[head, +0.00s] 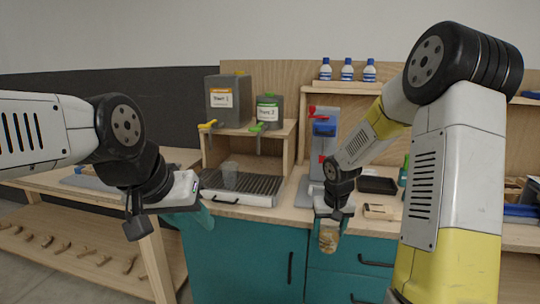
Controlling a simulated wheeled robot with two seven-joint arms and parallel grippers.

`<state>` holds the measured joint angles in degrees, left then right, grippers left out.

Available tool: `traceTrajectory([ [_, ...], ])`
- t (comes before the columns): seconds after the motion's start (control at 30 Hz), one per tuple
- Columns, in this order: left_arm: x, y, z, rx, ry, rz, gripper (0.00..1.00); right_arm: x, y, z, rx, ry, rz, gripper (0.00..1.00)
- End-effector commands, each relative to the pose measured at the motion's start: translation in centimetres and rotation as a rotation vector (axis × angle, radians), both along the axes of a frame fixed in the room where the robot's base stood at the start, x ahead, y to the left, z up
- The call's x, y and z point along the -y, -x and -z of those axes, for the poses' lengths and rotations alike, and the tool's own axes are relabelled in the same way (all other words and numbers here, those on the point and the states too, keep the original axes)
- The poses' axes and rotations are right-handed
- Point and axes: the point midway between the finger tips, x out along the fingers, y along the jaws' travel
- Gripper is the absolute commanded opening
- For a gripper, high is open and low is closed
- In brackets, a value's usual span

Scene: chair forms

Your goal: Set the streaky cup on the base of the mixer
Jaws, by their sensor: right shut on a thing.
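The streaky cup (328,238), brownish and see-through, is held by my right gripper (331,222) in front of the counter's edge, over the teal drawers. Its upper part is partly hidden by the gripper, which is shut on it. The mixer (322,138) stands behind on the counter, grey with a red lever and a blue part. Its base (303,192) is partly hidden by my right arm and gripper. My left gripper (170,217) hangs at the left in front of the counter, its fingers apart with nothing seen between them.
Two grey canisters (228,103) stand on a wooden shelf behind.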

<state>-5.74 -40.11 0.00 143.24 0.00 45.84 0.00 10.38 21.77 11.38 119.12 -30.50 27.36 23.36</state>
Motion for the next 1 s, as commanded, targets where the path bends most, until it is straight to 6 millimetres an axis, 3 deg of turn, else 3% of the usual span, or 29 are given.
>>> traceTrajectory([
  [0.03, 0.0, 0.0, 0.0, 0.0, 0.0, 0.0, 0.36, -1.1, 0.3, 0.3, 0.003, -0.004, -0.001, 0.38],
  [0.2, 0.0, 0.0, 0.0, 0.0, 0.0, 0.0, 0.36, -2.7, 1.2, 1.6, 0.005, -0.012, 0.007, 0.38],
  [0.5, 0.0, 0.0, 0.0, 0.0, 0.0, 0.0, 0.36, -2.8, 4.6, 5.9, 0.003, -0.013, 0.008, 0.38],
  [1.0, 0.0, 0.0, 0.0, 0.0, 0.0, 0.0, 0.36, -2.4, 5.4, 6.5, 0.01, -0.012, 0.018, 0.38],
])
